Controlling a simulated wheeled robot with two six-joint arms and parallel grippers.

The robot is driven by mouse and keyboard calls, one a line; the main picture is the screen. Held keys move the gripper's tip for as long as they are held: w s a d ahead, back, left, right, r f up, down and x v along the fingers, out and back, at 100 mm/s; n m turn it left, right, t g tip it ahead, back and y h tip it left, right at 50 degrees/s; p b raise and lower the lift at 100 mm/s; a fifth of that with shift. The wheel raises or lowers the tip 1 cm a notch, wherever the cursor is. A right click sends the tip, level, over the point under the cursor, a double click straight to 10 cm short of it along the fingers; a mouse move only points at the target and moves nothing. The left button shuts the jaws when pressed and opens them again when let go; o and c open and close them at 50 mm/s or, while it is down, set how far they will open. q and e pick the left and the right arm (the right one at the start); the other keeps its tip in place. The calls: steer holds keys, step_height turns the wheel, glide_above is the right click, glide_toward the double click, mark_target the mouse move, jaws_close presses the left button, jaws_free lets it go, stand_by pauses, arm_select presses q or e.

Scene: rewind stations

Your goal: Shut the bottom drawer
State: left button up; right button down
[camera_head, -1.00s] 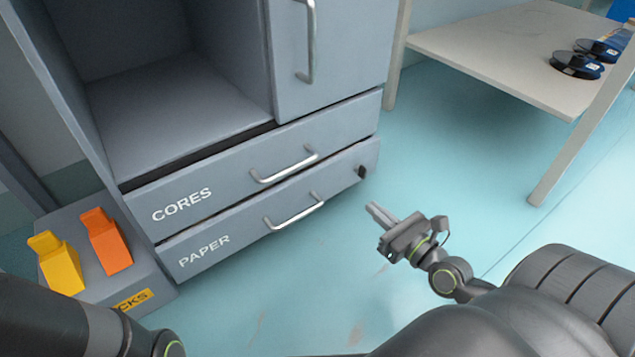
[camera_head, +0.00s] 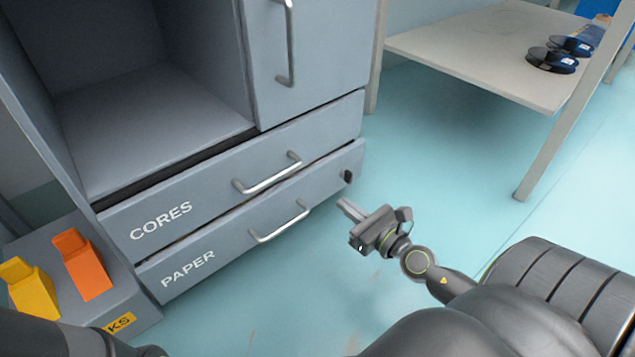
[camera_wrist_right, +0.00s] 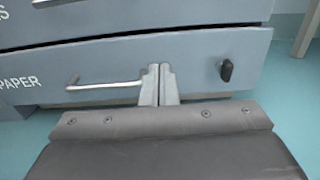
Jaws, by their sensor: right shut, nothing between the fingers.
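The bottom drawer (camera_head: 222,253), marked PAPER, has a grey front with a silver bar handle (camera_head: 279,222) and a small dark latch or knob (camera_head: 347,176) near its right end. My right gripper (camera_head: 346,205) is shut and empty, in front of the drawer's right part. In the right wrist view the drawer front (camera_wrist_right: 200,62) fills the middle, with the closed fingers (camera_wrist_right: 159,84) between handle and dark knob; contact cannot be told. My left gripper is out of view.
The CORES drawer (camera_head: 190,215) sits above, under an open compartment and a door with a vertical handle (camera_head: 287,45). A grey box with orange (camera_head: 82,264) and yellow (camera_head: 28,287) blocks stands at left. A bench (camera_head: 480,55) is at right. The floor between is clear.

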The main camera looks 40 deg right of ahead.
mark_target(310, 175)
steer(key=w+p, duration=0.1)
steer(key=w, duration=0.5)
steer(key=w+p, duration=0.1)
steer(key=w, duration=0.2)
steer(key=shift+w+a+r+p, duration=0.1)
steer(key=shift+w+a+p, duration=0.1)
steer(key=shift+a+p, duration=0.2)
steer(key=shift+w, duration=0.45)
steer(key=shift+w, duration=0.1)
steer(key=shift+w+a, duration=0.1)
steer(key=shift+w, duration=1.1)
steer(key=shift+r, duration=0.1)
